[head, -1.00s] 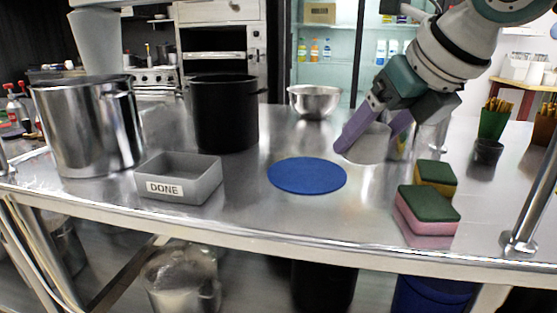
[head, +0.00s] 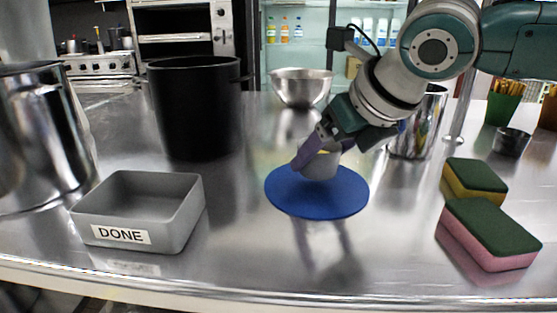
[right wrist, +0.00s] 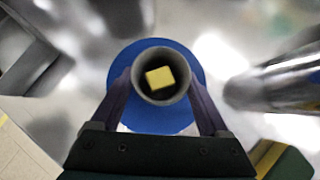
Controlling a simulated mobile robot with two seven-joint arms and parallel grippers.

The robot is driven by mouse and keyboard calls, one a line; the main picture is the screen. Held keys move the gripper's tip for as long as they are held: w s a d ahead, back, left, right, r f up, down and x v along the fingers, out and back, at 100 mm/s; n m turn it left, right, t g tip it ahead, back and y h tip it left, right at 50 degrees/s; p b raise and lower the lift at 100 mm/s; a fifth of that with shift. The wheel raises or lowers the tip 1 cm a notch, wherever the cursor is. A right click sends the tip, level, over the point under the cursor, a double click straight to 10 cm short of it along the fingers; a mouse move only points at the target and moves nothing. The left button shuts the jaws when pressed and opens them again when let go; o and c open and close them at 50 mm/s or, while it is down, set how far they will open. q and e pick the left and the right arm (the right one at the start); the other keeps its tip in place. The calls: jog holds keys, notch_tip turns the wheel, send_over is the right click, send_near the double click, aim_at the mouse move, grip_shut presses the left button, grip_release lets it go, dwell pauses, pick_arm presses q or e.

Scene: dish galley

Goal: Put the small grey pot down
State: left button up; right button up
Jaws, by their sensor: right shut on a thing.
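The small grey pot (head: 321,168) is between the purple fingers of my right gripper (head: 317,158), which is shut on it. In the head view it is over the round blue mat (head: 318,200); I cannot tell whether its base touches the mat. The right wrist view looks down into the pot (right wrist: 146,92), where a yellow block (right wrist: 159,78) lies inside. The blue mat (right wrist: 126,56) shows around and beneath the pot there. My left gripper is not in view.
A grey tray labelled DONE (head: 185,222) stands left of the mat, with a black pot (head: 195,110) behind. A steel bowl (head: 300,88) is at the back. A steel pot (head: 418,130) and two sponges (head: 490,235) (head: 474,178) are to the right. The table front is clear.

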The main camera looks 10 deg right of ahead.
notch_tip(320, 180, down, 2)
jog(key=shift+f, duration=0.2)
jog(key=shift+r, duration=0.1)
jog(key=o, duration=1.5)
jog(key=shift+c, duration=0.2)
jog(key=shift+r, duration=0.1)
jog(key=shift+s+r, duration=0.2)
jog(key=shift+r, duration=0.1)
jog(key=p+v, duration=0.3)
jog(key=v, duration=0.8)
jog(key=shift+s+d, duration=0.1)
